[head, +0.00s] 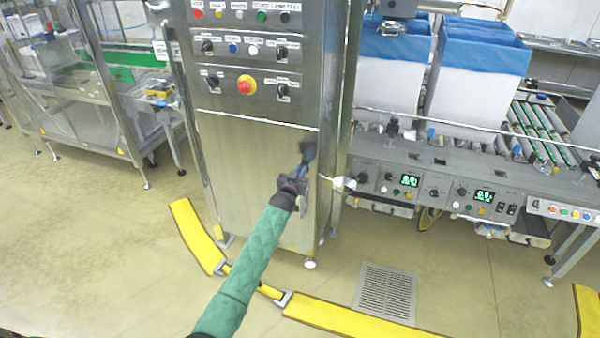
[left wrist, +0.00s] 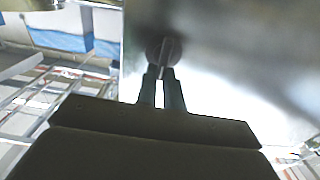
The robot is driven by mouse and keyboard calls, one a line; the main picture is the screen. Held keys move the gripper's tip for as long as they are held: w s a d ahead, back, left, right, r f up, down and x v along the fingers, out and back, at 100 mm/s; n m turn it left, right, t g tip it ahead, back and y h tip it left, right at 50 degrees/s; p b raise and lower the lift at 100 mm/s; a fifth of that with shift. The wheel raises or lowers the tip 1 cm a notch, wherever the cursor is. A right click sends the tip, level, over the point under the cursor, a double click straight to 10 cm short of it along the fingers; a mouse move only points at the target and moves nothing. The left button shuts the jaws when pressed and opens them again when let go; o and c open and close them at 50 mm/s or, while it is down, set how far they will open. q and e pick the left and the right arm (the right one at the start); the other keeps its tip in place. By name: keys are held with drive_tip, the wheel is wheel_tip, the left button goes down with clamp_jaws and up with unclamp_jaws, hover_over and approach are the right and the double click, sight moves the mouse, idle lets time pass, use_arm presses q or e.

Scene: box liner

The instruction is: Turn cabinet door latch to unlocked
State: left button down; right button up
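The cabinet (head: 255,150) is a tall metal unit with a control panel on its upper part. Its door latch shows in the left wrist view as a round dark knob (left wrist: 157,48) with a raised ridge standing about upright in that picture. My left gripper (head: 303,166) is at the right part of the cabinet front, on the end of my green-sleeved arm. In the left wrist view its two fingers (left wrist: 161,80) are close together, one on each side of the ridge's lower end, and look shut on it. In the head view the latch is hard to separate from the dark fingers. My right gripper is not in view.
A red emergency button (head: 246,85) and several knobs are above the door. A conveyor console (head: 440,185) with blue-lined boxes (head: 475,75) stands to the right. Yellow floor barriers (head: 345,318) and a floor grate (head: 386,292) lie in front. Open floor is at left.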

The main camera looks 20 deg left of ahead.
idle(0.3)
use_arm(q)
drive_tip(key=m+b, duration=0.1)
drive_tip(key=m, duration=0.4)
drive_tip(key=d+f+m+b, duration=0.1)
drive_tip(key=m+b, duration=0.1)
drive_tip(key=m, duration=0.3)
drive_tip(key=m+b, duration=0.1)
drive_tip(key=m, duration=0.4)
drive_tip(key=shift+d+f+b, duration=0.3)
drive_tip(key=shift+d, duration=0.05)
drive_tip(key=shift+f+m, duration=0.15)
drive_tip(key=shift+m, duration=1.25)
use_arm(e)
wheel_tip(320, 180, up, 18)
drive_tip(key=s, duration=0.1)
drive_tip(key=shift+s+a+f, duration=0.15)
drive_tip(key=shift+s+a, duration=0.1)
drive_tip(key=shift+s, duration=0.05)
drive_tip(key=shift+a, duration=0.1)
use_arm(q)
drive_tip(key=c, duration=1.5)
unclamp_jaws()
drive_tip(key=shift+s, duration=0.1)
